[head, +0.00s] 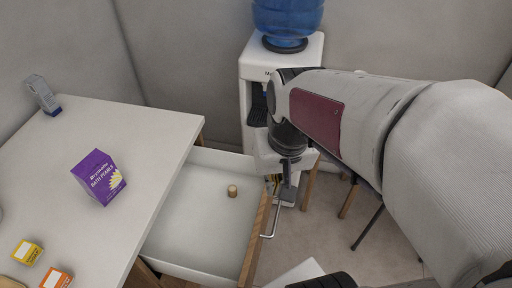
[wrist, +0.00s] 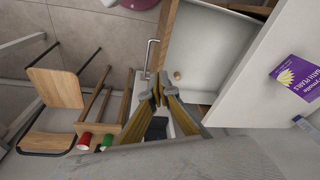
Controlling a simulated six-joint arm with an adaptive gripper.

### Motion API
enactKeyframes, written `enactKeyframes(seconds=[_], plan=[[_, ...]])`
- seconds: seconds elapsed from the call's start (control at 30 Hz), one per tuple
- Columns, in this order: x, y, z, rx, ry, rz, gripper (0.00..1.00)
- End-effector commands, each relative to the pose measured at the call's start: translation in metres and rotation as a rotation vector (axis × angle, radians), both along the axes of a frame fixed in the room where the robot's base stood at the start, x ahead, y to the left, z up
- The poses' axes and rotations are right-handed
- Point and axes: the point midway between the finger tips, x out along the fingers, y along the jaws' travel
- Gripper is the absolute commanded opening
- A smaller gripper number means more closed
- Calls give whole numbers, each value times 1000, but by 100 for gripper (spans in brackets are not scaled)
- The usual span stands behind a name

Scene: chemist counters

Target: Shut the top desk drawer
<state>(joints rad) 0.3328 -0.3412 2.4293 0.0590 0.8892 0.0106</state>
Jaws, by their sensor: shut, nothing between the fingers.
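The top desk drawer (head: 203,212) stands open from the white desk, with a white inside and a wooden front (head: 256,236). A metal bar handle (head: 276,222) sticks out from the front; it also shows in the wrist view (wrist: 149,56). My gripper (head: 274,184) is shut and empty, near the far end of the drawer front. In the wrist view its fingertips (wrist: 159,88) meet close to the drawer front's end and the handle. I cannot tell whether they touch the drawer.
A small cork-like piece (head: 232,190) is in the drawer. The desk (head: 125,130) bears a purple box (head: 98,177) and small yellow and orange boxes. A water dispenser (head: 258,68) stands behind my gripper. A wooden chair (wrist: 57,88) and red and green items (wrist: 84,141) show in the wrist view.

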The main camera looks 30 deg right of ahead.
Motion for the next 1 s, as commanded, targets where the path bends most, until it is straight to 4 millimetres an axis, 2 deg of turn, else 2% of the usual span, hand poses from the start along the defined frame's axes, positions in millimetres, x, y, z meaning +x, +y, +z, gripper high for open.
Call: enactKeyframes(seconds=[0.57, 1.0], plan=[[28, -51, -56, 172, 130, -374, 0], [44, -94, -109, 309, 199, -724, 0]])
